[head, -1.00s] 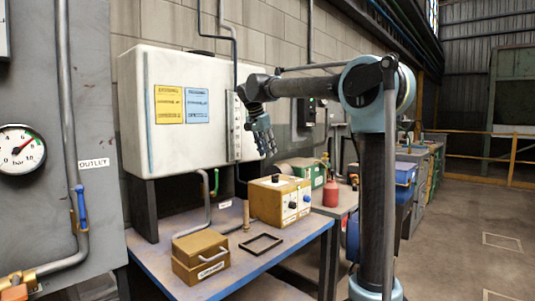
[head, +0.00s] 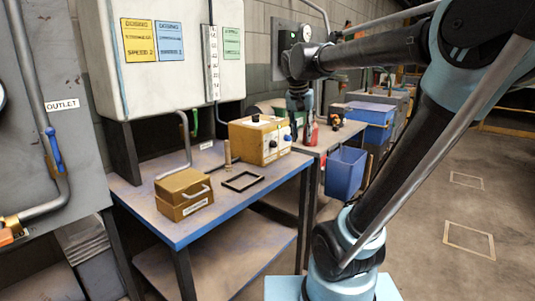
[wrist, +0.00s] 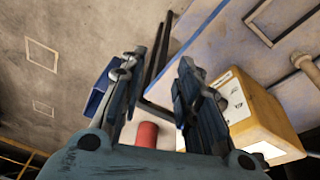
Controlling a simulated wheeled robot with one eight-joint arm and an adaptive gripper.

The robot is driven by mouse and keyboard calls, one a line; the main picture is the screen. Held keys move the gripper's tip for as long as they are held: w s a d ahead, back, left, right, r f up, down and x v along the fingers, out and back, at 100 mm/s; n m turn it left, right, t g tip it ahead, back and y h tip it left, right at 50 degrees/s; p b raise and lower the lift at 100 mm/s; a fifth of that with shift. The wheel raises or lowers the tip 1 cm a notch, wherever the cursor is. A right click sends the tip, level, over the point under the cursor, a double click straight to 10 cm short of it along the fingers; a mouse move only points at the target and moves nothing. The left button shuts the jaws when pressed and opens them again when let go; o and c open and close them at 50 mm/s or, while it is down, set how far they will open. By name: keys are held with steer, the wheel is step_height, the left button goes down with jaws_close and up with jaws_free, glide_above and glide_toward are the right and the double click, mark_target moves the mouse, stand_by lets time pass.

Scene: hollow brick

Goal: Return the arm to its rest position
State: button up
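My arm (head: 385,52) reaches from the right of the head view toward the left, its lower part slanting up from my base. My gripper (head: 302,122) hangs downward at the end of the arm, in front of the right side of the workbench area, just right of the yellow control box (head: 262,140). In the wrist view my gripper (wrist: 165,72) has its two fingers spread apart with nothing between them. The yellow control box (wrist: 255,115) lies to the right of the fingers there, and a red bottle (wrist: 146,136) shows beyond them.
A blue bin (head: 345,171) is right of the bench. The floor at right (head: 440,190) is open.

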steer(key=s+d+f+n, duration=0.2)
steer(key=s+d+f, duration=0.1)
steer(key=s+f, duration=0.6)
steer(key=s+d+f+n+y, duration=0.1)
steer(key=s+d+f, duration=0.3)
steer(key=s+f, duration=0.6)
step_height(320, 180, down, 4)
steer(key=shift+s+r+n+y, duration=0.1)
steer(key=shift+s+n+y, duration=0.2)
steer(key=shift+n, duration=0.1)
